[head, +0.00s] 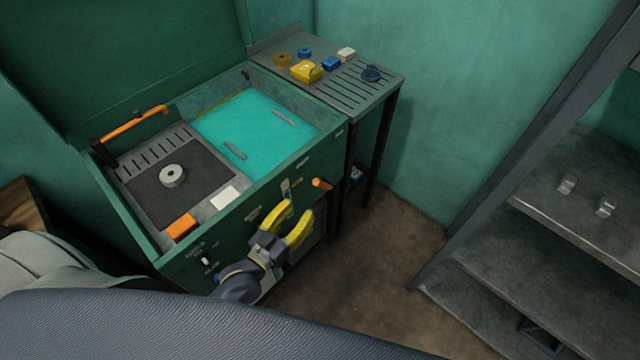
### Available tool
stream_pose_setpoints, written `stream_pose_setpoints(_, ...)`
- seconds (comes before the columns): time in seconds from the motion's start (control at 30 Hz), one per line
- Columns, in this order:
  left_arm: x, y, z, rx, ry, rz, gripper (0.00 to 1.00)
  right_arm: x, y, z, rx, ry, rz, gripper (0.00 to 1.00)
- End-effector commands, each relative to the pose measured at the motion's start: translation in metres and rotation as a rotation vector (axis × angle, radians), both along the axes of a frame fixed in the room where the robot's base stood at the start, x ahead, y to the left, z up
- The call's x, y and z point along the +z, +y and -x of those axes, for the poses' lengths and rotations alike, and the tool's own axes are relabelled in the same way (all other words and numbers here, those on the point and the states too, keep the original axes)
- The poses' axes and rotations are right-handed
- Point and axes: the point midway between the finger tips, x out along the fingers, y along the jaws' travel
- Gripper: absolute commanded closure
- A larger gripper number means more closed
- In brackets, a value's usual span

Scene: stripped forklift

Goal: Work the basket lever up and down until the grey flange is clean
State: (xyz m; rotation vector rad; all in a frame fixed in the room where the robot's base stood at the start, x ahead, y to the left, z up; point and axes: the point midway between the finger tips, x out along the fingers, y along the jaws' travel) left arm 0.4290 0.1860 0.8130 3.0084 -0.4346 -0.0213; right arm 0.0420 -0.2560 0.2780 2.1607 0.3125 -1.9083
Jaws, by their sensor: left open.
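The grey flange (172,176), a round ring with a centre hole, lies on a dark mat in the left part of the green washer (300,170). An orange-ended lever (321,184) sticks out of the washer's front, below the basin of teal liquid (250,125); I take it for the basket lever. Two grey bars show in the liquid; I cannot tell whether they belong to the basket. My left gripper (298,211), with yellow fingers, is open and empty in front of the washer, just below and left of the lever, apparently apart from it. My right gripper is not in view.
An orange-handled tool (135,122) lies along the washer's back left. An orange block (181,227) and a white block (225,197) sit near its front edge. A slotted side table (350,97) holds several small parts. Grey shelves (580,220) stand at right; the floor between is clear.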

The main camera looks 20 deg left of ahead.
Motion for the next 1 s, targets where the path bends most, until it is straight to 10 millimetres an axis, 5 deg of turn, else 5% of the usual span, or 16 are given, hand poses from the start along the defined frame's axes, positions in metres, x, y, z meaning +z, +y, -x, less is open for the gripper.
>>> stream_pose_setpoints(0.5,0.000,-0.025,-0.083,-0.001,-0.001,0.001,0.58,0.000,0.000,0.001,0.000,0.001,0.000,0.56)
stream_pose_setpoints(1.0,-0.001,-0.032,-0.107,0.000,0.001,0.001,0.58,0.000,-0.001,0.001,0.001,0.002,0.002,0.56)
